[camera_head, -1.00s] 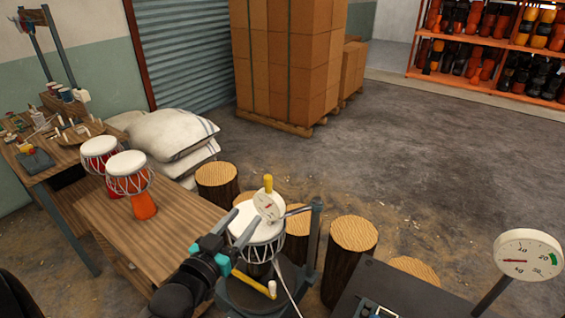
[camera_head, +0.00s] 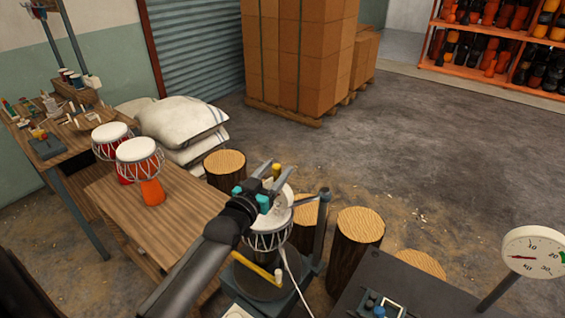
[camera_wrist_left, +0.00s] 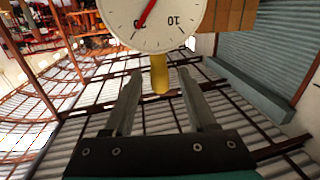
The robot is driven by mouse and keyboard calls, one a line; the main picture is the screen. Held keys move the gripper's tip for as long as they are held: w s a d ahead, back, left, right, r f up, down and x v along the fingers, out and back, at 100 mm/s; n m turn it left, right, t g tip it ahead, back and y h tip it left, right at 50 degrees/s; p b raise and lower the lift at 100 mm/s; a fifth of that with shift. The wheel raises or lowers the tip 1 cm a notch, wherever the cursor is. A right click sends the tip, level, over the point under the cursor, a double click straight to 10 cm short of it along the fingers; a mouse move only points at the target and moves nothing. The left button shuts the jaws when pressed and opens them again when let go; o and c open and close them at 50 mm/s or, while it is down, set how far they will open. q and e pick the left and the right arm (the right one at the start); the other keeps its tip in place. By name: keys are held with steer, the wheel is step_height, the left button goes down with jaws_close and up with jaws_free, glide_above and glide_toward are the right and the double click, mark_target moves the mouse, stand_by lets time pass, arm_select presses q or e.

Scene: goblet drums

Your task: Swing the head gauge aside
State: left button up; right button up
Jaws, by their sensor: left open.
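The head gauge has a round white dial (camera_head: 284,203) with a red needle and a yellow handle (camera_head: 276,170) on top. It is at the drum (camera_head: 270,241) on the stand, beside a grey post (camera_head: 321,228); my gripper partly hides it. My left gripper (camera_head: 272,180) is open at the yellow handle. In the left wrist view the dial (camera_wrist_left: 155,22) is at the top, and the yellow handle (camera_wrist_left: 159,75) shows between the two open fingertips (camera_wrist_left: 160,82). I cannot tell whether either finger touches it. My right gripper is not in view.
A dial on a stalk (camera_head: 533,252) stands at right. Two goblet drums stand on the wooden bench (camera_head: 185,222) at left. Log stumps (camera_head: 360,226) stand behind the stand.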

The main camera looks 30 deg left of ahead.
arm_select(q)
steer(key=shift+w+a, duration=0.15)
steer(key=shift+w, duration=1.85)
steer(key=shift+c, duration=0.3)
jaws_close()
